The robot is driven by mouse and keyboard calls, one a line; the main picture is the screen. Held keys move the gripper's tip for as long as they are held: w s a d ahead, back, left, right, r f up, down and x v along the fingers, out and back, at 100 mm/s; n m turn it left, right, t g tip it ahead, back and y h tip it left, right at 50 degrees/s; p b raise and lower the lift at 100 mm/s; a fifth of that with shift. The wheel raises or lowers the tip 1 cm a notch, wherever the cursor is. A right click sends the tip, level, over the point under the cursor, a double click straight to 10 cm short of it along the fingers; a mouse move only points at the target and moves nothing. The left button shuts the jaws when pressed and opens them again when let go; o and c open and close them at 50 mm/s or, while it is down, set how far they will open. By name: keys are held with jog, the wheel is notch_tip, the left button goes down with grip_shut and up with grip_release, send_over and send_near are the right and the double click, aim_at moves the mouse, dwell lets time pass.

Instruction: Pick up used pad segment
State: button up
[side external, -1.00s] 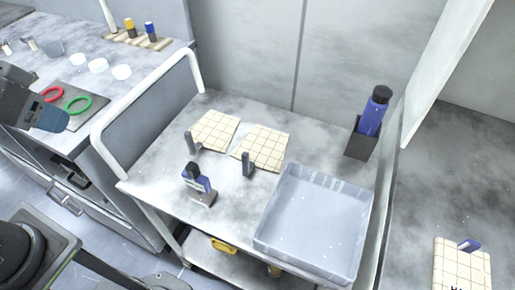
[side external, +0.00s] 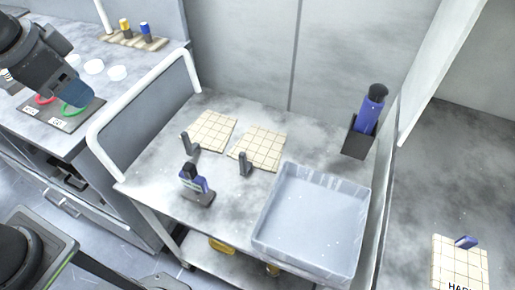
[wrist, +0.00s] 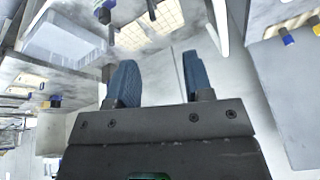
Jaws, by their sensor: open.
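Two cream, grid-lined pad segments lie flat on the cart top in the side view, a left one (side external: 213,130) and a right one (side external: 262,147). A dark grey upright clip or handle stands at the near edge of each. I cannot tell which segment is used. A similar grid pad (side external: 458,262) lies on the surface at far right, partly cut off by the frame. My gripper (side external: 72,97) is above the left bench, well left of and apart from the cart pads. In the wrist view its blue fingers (wrist: 160,80) are spread, with nothing between them.
A translucent grey bin (side external: 313,220) takes up the cart's front right. A blue-and-black bottle (side external: 371,112) stands in a dark holder behind it. A small blue-black tool (side external: 195,185) stands near the front edge. A white rail (side external: 110,120) rises at the cart's left side.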

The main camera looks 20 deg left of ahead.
jog(key=w+d+m+g, duration=0.1)
jog(key=w+d+m, duration=0.3)
jog(key=w+d, duration=0.1)
jog(key=m+g+y, duration=0.2)
jog(key=m+g, duration=0.1)
jog(key=m, duration=0.7)
send_over(243, 153)
jog(key=d, duration=0.2)
notch_tip(243, 153, down, 12)
jog(key=f, duration=0.4)
jog(key=a+f, duration=0.1)
jog(key=f, duration=0.4)
jog(key=a+f, duration=0.1)
jog(key=f, duration=0.3)
jog(key=shift+a+f, duration=0.15)
jog(key=shift+a, duration=0.05)
jog(key=shift+c, duration=0.5)
grip_shut()
